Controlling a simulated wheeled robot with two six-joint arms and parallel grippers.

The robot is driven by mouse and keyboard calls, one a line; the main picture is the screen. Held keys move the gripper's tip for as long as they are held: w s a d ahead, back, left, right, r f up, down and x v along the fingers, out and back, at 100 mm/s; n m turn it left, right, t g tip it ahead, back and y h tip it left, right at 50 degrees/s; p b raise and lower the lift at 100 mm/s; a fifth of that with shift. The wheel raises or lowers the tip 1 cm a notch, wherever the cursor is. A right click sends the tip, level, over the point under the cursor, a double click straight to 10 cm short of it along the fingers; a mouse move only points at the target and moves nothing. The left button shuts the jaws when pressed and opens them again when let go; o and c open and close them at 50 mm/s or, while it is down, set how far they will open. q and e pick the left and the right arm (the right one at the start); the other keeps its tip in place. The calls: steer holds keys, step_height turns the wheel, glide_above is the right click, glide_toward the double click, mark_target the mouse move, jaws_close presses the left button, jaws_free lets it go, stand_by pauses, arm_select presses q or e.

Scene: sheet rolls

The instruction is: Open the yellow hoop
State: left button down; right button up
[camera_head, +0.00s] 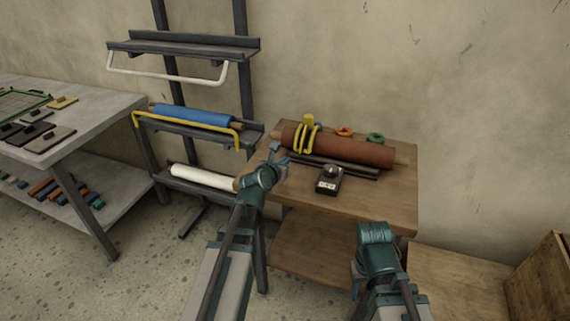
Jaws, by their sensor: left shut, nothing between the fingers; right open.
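The yellow hoop (190,122) is a thin bar on the middle shelf (185,131) of the dark rack. It runs along the front of the blue roll (192,115), with bent ends at left and right. My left gripper (277,155) is shut and empty, to the right of and a little below the hoop's right end, apart from it in the picture. It overlaps the left edge of the wooden table. My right gripper (376,233) is low in front of the table's right side, far from the hoop. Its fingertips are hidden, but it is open.
A white hoop (165,80) hangs below the empty top shelf (185,45). A white roll (203,177) lies on the lowest shelf. The wooden table (395,200) holds a brown roll (335,145), a yellow clamp-like tool (308,135) and a small black device (329,181). A grey workbench (95,95) stands at left.

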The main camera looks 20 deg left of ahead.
arm_select(q)
steer(key=b+x, duration=0.2)
steer(key=x, duration=0.6)
steer(key=shift+w+f+b, duration=0.1)
steer(key=shift+b, duration=0.25)
